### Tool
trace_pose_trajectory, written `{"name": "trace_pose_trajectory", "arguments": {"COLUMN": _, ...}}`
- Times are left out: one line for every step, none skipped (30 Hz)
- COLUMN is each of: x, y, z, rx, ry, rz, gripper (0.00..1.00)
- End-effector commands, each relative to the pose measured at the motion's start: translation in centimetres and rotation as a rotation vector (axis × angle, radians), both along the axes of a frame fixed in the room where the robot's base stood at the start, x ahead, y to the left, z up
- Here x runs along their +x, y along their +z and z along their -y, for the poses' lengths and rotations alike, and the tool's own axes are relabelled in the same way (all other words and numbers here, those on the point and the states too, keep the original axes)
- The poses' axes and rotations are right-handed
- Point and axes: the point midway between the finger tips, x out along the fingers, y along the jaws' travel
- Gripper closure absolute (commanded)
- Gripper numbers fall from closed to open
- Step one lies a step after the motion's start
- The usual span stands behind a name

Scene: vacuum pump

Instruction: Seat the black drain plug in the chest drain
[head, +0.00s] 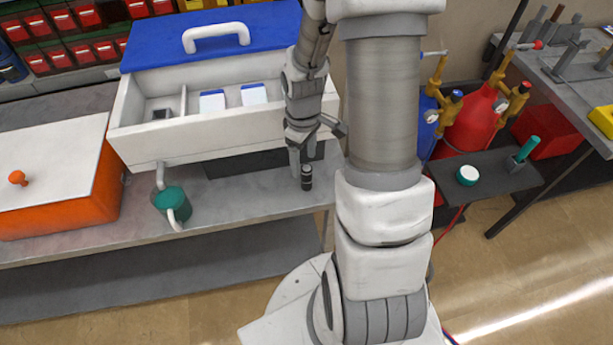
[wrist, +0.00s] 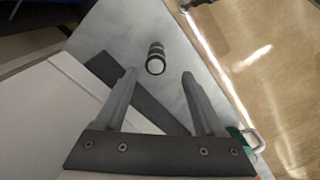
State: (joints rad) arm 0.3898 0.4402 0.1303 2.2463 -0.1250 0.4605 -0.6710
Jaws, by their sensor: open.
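The black drain plug (head: 307,178) stands on the grey bench in front of the chest; it shows banded, with a pale end, in the wrist view (wrist: 155,58). My gripper (head: 299,164) is close to the plug and points down at the bench. In the wrist view my gripper (wrist: 158,75) is open and empty, with the plug just beyond the fingertips and between their lines. The white chest (head: 215,140) has its blue lid (head: 265,25) pushed back. The chest drain (head: 160,175) is a pale spout at its lower left front; its opening is not clear.
A green mug (head: 172,204) stands on the bench (head: 250,195) by the drain spout. An orange box with a white lid (head: 55,165) is at the left. White and blue packs (head: 253,94) lie inside the chest. The bench front edge is near the plug.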

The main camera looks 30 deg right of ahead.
Motion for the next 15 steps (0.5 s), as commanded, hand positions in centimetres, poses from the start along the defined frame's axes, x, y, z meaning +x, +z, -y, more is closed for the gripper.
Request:
{"name": "trace_pose_trajectory", "arguments": {"x": -0.1, "y": -0.5, "z": 0.1, "rx": 0.001, "ry": 0.000, "rz": -0.004, "gripper": 0.29}}
{"name": "trace_pose_trajectory", "arguments": {"x": -0.1, "y": -0.8, "z": 0.2, "rx": 0.002, "ry": 0.000, "rz": -0.005, "gripper": 0.29}}
{"name": "trace_pose_trajectory", "arguments": {"x": -0.2, "y": -1.3, "z": 0.3, "rx": 0.002, "ry": -0.001, "rz": -0.006, "gripper": 0.29}}
{"name": "trace_pose_trajectory", "arguments": {"x": -0.2, "y": -1.6, "z": 0.4, "rx": 0.002, "ry": -0.001, "rz": -0.006, "gripper": 0.29}}
{"name": "trace_pose_trajectory", "arguments": {"x": -0.2, "y": -2.0, "z": 0.6, "rx": 0.002, "ry": -0.001, "rz": -0.005, "gripper": 0.29}}
{"name": "trace_pose_trajectory", "arguments": {"x": -0.2, "y": -2.5, "z": 0.7, "rx": 0.002, "ry": -0.002, "rz": -0.005, "gripper": 0.29}}
{"name": "trace_pose_trajectory", "arguments": {"x": -0.2, "y": -2.9, "z": 0.8, "rx": 0.002, "ry": -0.001, "rz": -0.005, "gripper": 0.29}}
{"name": "trace_pose_trajectory", "arguments": {"x": -0.1, "y": -3.3, "z": 0.7, "rx": 0.002, "ry": 0.000, "rz": -0.005, "gripper": 0.29}}
{"name": "trace_pose_trajectory", "arguments": {"x": -0.1, "y": -3.7, "z": 0.7, "rx": 0.001, "ry": 0.000, "rz": -0.004, "gripper": 0.29}}
{"name": "trace_pose_trajectory", "arguments": {"x": -0.1, "y": -4.0, "z": 0.7, "rx": 0.002, "ry": 0.000, "rz": -0.003, "gripper": 0.29}}
{"name": "trace_pose_trajectory", "arguments": {"x": -0.1, "y": -4.2, "z": 0.7, "rx": 0.001, "ry": 0.000, "rz": -0.003, "gripper": 0.29}}
{"name": "trace_pose_trajectory", "arguments": {"x": -0.1, "y": -4.4, "z": 0.7, "rx": 0.001, "ry": 0.000, "rz": -0.003, "gripper": 0.29}}
{"name": "trace_pose_trajectory", "arguments": {"x": -0.1, "y": -4.6, "z": 0.7, "rx": 0.001, "ry": 0.000, "rz": -0.002, "gripper": 0.29}}
{"name": "trace_pose_trajectory", "arguments": {"x": -0.1, "y": -4.7, "z": 0.7, "rx": 0.000, "ry": 0.000, "rz": -0.001, "gripper": 0.29}}
{"name": "trace_pose_trajectory", "arguments": {"x": -0.1, "y": -4.7, "z": 0.7, "rx": 0.000, "ry": 0.000, "rz": -0.001, "gripper": 0.29}}
